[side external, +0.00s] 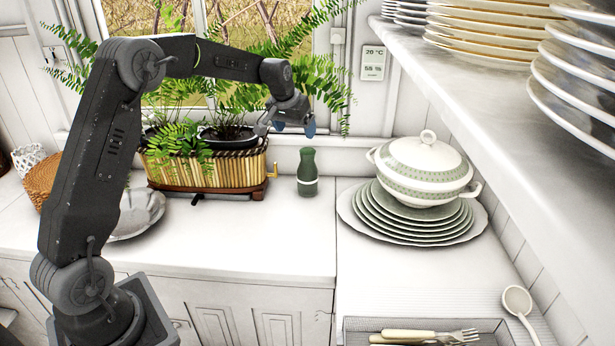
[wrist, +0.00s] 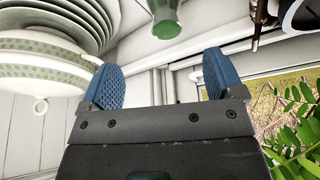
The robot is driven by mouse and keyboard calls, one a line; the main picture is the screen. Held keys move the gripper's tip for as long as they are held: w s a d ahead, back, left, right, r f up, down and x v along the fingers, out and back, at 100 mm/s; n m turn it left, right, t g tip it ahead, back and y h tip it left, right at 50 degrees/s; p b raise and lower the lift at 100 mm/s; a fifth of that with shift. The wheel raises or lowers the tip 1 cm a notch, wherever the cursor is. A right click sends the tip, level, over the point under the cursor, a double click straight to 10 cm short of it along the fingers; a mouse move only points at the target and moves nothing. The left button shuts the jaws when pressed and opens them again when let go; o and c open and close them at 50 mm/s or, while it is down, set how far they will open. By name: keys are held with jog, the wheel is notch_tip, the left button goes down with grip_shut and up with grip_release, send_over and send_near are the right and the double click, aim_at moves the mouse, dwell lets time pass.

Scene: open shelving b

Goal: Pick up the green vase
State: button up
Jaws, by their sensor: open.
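The green vase (side external: 308,172) stands upright on the white counter, between the planter and the stacked plates. In the wrist view the green vase (wrist: 167,18) shows at the top edge, partly cut off and apart from the fingers. My gripper (side external: 290,128) is above the counter, up and slightly left of the vase, in front of the window. In the wrist view its two blue fingertips (wrist: 160,78) are spread wide, with nothing between them.
A lidded tureen (side external: 424,165) sits on stacked plates (side external: 412,215) right of the vase. A bamboo planter (side external: 208,165) with ferns stands left. A shelf (side external: 450,65) with plates overhangs the right side. The counter (side external: 270,235) in front of the vase is clear.

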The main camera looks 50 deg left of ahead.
aim_at(307, 159)
jog(key=shift+w+a+r+x, duration=0.1)
jog(key=shift+w+a+x, duration=0.05)
jog(key=shift+x, duration=2.45)
jog(key=shift+w+a+r+x, duration=0.1)
jog(key=shift+a+x, duration=0.1)
jog(key=shift+x, duration=2.4)
jog(key=shift+w+a+x, duration=0.15)
jog(key=shift+x, duration=2.45)
jog(key=shift+c, duration=0.5)
jog(key=shift+r, duration=0.1)
jog(key=c, duration=1.3)
